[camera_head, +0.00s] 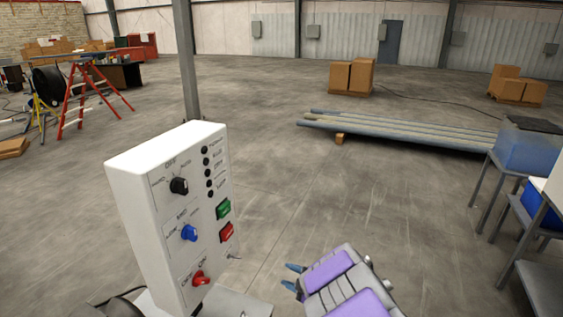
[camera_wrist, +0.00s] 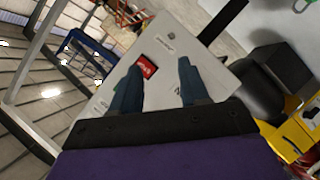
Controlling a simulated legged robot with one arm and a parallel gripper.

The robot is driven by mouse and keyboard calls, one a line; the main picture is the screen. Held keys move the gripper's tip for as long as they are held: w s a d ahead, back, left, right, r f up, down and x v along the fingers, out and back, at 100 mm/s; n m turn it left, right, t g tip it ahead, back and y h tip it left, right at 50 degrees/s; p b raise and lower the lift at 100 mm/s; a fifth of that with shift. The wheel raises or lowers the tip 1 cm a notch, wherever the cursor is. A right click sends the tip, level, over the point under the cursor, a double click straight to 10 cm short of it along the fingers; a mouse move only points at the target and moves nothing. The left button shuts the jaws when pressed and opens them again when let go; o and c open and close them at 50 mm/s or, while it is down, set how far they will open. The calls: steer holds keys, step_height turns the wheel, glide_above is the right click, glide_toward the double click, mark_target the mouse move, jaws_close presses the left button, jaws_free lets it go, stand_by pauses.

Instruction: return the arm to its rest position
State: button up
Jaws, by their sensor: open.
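My gripper (camera_head: 291,277) is at the bottom of the head view, with blue-grey fingers and purple-and-grey casing. It stands to the right of a white control box (camera_head: 140,200), with a visible gap between them. The fingers are spread apart and hold nothing. In the wrist view the two fingers (camera_wrist: 160,88) point towards the white panel (camera_wrist: 170,45) and a red switch (camera_wrist: 146,66) shows close to the left finger. The box face carries a black knob (camera_head: 179,186), a blue knob (camera_head: 189,233), a red knob (camera_head: 199,278), a green button (camera_head: 223,208) and a red button (camera_head: 226,231).
A grey post (camera_head: 186,65) rises behind the box. Metal stands with a blue bin (camera_head: 528,152) are at the right edge. Red trestles (camera_head: 75,105) stand far left. The floor between is mostly clear.

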steer(key=w+d+r+m+t+h, duration=0.1)
steer(key=d+r+m+h, duration=0.25)
steer(key=d, duration=0.35)
steer(key=w+d+r+m+t+h, duration=0.1)
steer(key=d+r+m+h, duration=0.2)
steer(key=d+r+h, duration=0.35)
steer(key=s+d+r+m+g+h, duration=0.4)
steer(key=s+d+m, duration=0.3)
steer(key=s+d, duration=0.3)
steer(key=s+a+r+m+g+y, duration=0.1)
steer(key=s+a+g, duration=0.4)
steer(key=s, duration=1.3)
steer(key=s+a+m+g+y, duration=0.3)
steer(key=s+a+m+g, duration=0.2)
steer(key=s, duration=1.3)
steer(key=shift+s+a+r, duration=0.15)
steer(key=shift+a+r, duration=0.2)
steer(key=shift+a, duration=0.8)
